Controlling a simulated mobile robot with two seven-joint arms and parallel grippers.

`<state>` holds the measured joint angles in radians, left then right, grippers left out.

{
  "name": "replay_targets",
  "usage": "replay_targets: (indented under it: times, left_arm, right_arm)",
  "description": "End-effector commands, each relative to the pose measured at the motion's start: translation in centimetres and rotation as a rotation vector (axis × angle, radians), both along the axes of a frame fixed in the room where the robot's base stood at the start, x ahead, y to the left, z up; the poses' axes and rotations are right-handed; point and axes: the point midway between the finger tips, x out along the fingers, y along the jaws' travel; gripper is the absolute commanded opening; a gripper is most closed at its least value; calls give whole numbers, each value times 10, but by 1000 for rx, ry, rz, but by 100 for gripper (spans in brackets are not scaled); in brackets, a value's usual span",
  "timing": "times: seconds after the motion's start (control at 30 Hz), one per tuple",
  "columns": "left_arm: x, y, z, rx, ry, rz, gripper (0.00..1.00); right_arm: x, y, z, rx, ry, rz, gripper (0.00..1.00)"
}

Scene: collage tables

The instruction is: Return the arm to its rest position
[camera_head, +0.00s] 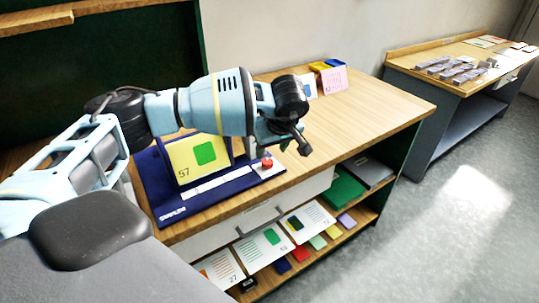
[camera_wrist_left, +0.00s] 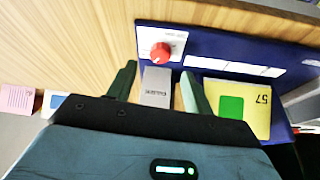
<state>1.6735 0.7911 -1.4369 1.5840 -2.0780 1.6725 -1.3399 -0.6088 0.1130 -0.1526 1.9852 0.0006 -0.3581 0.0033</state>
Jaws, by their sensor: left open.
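My left arm reaches in from the left in the head view, above the wooden table (camera_head: 385,112). My left gripper (camera_head: 296,142) hangs over the table near the right end of a dark blue board. In the left wrist view the gripper's two fingers (camera_wrist_left: 158,75) are apart. A small grey lettered block (camera_wrist_left: 156,84) shows between them; I cannot tell whether it touches them. The blue board (camera_head: 225,192) carries a yellow card (camera_head: 185,172) with a green square and "57", and a red knob (camera_head: 267,163). The right gripper is not in view.
Pink (camera_head: 334,81) and other cards stand at the table's back. Shelves below hold cards and coloured blocks (camera_head: 318,242). A second table (camera_head: 480,52) with several grey blocks stands at the back right. The table's right part and the floor are clear.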

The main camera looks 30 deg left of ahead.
Motion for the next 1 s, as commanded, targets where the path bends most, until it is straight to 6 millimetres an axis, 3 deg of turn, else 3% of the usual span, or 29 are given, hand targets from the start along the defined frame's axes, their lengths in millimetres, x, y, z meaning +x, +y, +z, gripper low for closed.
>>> replay_targets:
  times: [0.23, 0.8, 0.87, 1.0]
  left_arm:
    - [-4, -7, 19, -1, 1, -1, 52]
    - [-5, -10, 17, -8, 4, -2, 52]
    - [-7, -17, 10, -33, 13, -5, 52]
    - [-22, -60, -24, -191, 62, -16, 52]
  right_arm:
    - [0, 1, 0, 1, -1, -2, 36]
    - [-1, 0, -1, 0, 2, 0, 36]
    - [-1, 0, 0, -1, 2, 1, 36]
    - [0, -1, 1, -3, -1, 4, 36]
